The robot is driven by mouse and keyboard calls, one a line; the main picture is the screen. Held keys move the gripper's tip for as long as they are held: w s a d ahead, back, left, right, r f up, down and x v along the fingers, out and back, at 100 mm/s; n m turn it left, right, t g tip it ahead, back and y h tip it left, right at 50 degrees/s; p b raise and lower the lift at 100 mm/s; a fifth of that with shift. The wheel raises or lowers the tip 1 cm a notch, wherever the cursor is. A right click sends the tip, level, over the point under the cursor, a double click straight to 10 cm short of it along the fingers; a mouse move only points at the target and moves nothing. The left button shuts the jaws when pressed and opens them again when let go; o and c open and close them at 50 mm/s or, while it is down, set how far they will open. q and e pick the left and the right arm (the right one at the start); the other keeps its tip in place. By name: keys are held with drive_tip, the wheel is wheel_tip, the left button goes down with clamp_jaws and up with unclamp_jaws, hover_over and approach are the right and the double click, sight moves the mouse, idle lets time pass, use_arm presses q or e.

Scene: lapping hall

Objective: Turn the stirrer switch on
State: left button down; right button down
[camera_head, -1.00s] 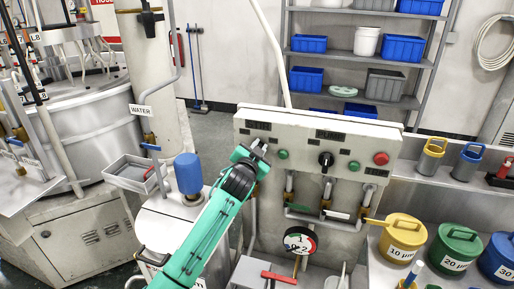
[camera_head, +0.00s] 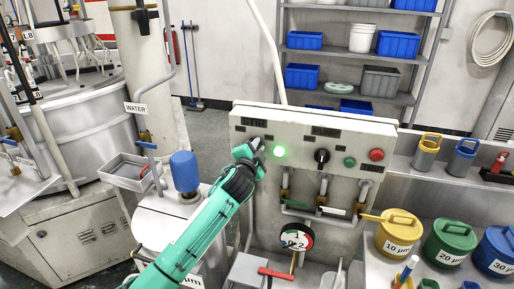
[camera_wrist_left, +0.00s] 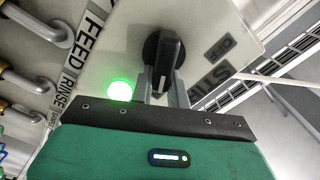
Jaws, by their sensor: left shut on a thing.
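The control panel (camera_head: 310,127) carries a row of knobs and buttons. My left gripper (camera_head: 256,146) reaches its left end and hides the knob there in the head view. In the left wrist view, the gripper's fingers (camera_wrist_left: 162,88) are shut on that black rotary switch (camera_wrist_left: 170,50). A green lamp beside it (camera_head: 279,151) is lit, and it glows in the left wrist view (camera_wrist_left: 121,90) too. Another black knob (camera_head: 322,156) sits at mid panel. The labels near the held switch are only partly readable. My right gripper is out of view.
A green button (camera_head: 350,162) and a red button (camera_head: 376,155) sit on the panel's right. Pipes and valves hang below.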

use_arm(q)
drive_tip(key=c, duration=1.4)
unclamp_jaws()
drive_tip(key=shift+o, duration=0.2)
drive_tip(key=shift+s, duration=0.1)
drive_tip(key=b+v, duration=0.4)
drive_tip(key=v, duration=0.9)
drive_tip(key=shift+s+b, duration=0.3)
drive_tip(key=shift+a, duration=0.1)
